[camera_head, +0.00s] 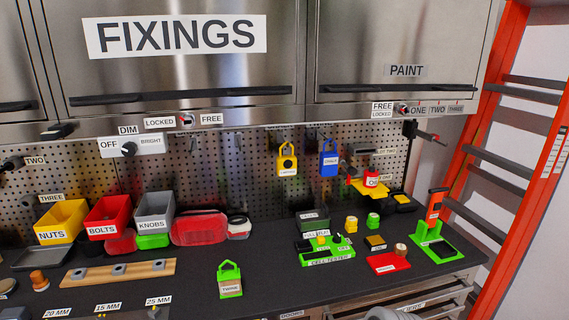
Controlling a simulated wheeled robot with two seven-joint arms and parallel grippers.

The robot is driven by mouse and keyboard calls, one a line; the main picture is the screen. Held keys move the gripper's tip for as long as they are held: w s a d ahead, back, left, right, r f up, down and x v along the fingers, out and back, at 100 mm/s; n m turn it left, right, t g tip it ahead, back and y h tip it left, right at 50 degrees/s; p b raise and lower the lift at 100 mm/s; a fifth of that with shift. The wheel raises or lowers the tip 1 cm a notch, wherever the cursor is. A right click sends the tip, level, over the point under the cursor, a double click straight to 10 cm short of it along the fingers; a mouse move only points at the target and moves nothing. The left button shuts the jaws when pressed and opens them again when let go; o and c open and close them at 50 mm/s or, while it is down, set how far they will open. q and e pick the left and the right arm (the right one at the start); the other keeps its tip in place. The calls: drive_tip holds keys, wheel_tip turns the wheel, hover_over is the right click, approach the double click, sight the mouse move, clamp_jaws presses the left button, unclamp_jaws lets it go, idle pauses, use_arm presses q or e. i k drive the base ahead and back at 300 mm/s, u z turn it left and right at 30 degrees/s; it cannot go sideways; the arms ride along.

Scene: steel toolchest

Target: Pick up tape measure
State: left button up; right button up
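I cannot single out the tape measure with certainty. A small black and yellow item (402,200) at the back right of the worktop could be it, but it is too small to tell. It sits near the pegboard, right of the yellow shelf with a red piece labelled "ON". Neither of my grippers shows in the head view. A pale rounded shape (384,314) is cut off at the bottom edge; I cannot tell what it is.
Yellow, red and grey bins (62,222) stand at the left. A wooden rack (120,272) and a green tagged item (229,280) lie in front. A green tester tray (327,251), red tray (388,263) and green stand (433,243) fill the right. An orange ladder (490,120) stands beyond.

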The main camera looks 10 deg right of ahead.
sight(286, 165)
drive_tip(key=z, duration=0.9)
drive_tip(key=i, duration=0.35)
drive_tip(key=u, duration=1.35)
